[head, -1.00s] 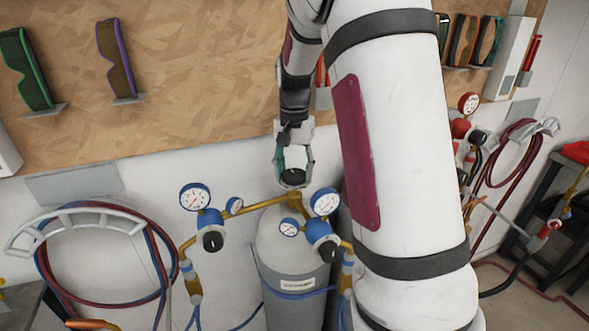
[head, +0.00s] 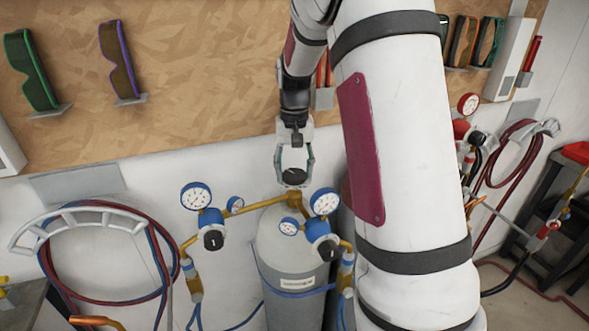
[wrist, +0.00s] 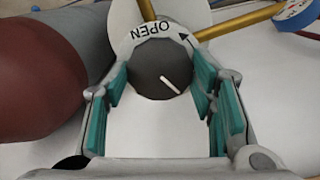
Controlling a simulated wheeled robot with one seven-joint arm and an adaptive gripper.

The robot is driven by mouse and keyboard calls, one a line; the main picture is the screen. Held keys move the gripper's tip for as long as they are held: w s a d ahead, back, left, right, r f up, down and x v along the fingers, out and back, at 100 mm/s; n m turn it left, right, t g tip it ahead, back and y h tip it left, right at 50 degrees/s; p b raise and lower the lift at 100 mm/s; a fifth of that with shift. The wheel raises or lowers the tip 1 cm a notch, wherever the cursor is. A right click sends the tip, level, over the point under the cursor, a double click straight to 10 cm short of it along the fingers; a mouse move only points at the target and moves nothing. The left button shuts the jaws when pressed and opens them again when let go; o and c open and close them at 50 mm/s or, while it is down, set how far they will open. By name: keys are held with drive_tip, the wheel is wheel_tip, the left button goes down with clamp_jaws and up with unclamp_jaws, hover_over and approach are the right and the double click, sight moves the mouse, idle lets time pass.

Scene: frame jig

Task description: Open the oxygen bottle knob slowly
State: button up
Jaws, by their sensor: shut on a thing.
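The oxygen bottle (head: 290,255) is a grey cylinder with a white label and a blue strap. Its dark round knob (head: 294,177) sits on top, above the brass valve pipes. In the wrist view the knob (wrist: 153,63) has a white line pointing to the lower right. A white plate (wrist: 140,28) behind it reads OPEN upside down, with an arrow beside the word. My gripper (head: 294,166) reaches down onto the knob from above. In the wrist view, the teal pads of my gripper (wrist: 161,76) are shut on the knob, one at each side.
Blue-capped gauges (head: 196,196) and (head: 325,202) flank the bottle on brass pipes. A dark red cylinder (wrist: 40,85) lies to the left in the wrist view. Hoses (head: 75,285) hang at the left. The wall board (head: 200,70) is close behind.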

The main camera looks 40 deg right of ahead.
sight(294, 173)
drive_tip(key=o, duration=1.1)
drive_tip(key=shift+o, duration=0.2)
wheel_tip(294, 173, up, 12)
